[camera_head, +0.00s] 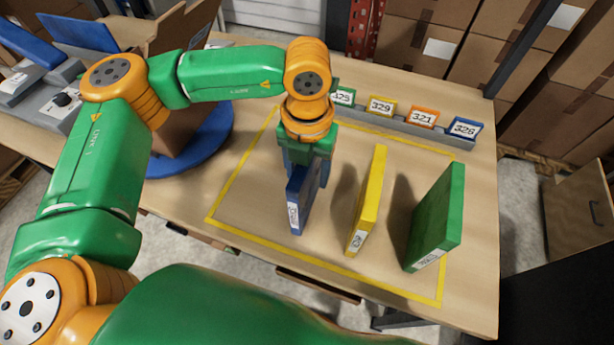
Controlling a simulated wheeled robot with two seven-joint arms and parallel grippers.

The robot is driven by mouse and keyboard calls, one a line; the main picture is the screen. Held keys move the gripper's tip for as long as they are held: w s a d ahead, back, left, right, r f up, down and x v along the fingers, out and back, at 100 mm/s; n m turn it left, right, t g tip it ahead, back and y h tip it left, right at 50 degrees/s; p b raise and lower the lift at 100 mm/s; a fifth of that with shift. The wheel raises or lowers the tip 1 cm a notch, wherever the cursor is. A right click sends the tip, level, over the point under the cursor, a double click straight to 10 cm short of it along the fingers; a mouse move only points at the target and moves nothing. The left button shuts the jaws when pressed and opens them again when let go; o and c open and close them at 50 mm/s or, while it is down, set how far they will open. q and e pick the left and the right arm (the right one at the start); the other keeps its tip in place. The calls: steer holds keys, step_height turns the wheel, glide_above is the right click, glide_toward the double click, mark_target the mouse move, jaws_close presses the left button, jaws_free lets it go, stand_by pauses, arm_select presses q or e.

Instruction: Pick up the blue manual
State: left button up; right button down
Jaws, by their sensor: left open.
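The blue manual (302,200) stands upright on the wooden table inside a yellow outline, with a white label on its near edge. My left gripper (305,165) is directly above it, pointing down, with open jaws around or close over its upper part. The gripper hides the far top of the manual, and I cannot tell whether the fingers touch it. My right gripper is out of view.
A yellow manual (367,202) and a green manual (435,218) stand upright to the right of the blue one. Behind them is a rail with numbered cards (421,118). A cardboard box (180,132) stands on a blue round base at left.

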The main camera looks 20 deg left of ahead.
arm_select(q)
steer(key=shift+f, duration=0.35)
jaws_close()
